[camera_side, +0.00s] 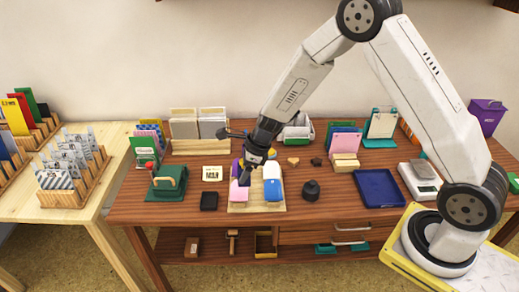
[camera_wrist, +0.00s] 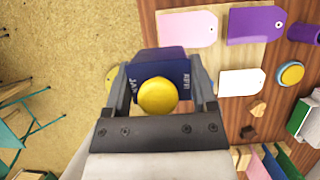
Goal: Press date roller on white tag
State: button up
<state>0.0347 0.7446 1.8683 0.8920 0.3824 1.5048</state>
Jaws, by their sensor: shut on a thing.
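My gripper (camera_wrist: 160,88) is shut on the date roller (camera_wrist: 180,70), a dark blue block with a yellow round knob and month letters on its sides. In the side view my gripper (camera_side: 243,178) is low over the tag board, and the roller is hard to make out there. The white tag (camera_wrist: 242,82) lies to the right of the roller in the wrist view, apart from it. A pink tag (camera_wrist: 187,28) and a purple tag (camera_wrist: 255,24) lie above it in that view. The roller's underside is hidden.
A blue tray (camera_side: 379,188) and a dark round pot (camera_side: 311,190) stand right of the board. A green stamp press (camera_side: 167,182), a black pad (camera_side: 209,201) and a MAR card (camera_side: 212,173) are left. Racks of cards line the back.

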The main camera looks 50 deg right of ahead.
jog(key=w+d+f, duration=0.1)
jog(key=w+d, duration=0.1)
jog(key=d, duration=0.6)
jog(key=w+d+f, duration=0.1)
jog(key=w+d, duration=0.1)
jog(key=d, duration=0.6)
jog(key=shift+d, duration=0.3)
jog(key=shift+f, duration=0.25)
jog(key=shift+f, duration=2.8)
jog(key=shift+f, duration=0.6)
jog(key=shift+r, duration=0.1)
notch_tip(320, 180, up, 7)
jog(key=shift+a, duration=0.15)
dwell(0.8)
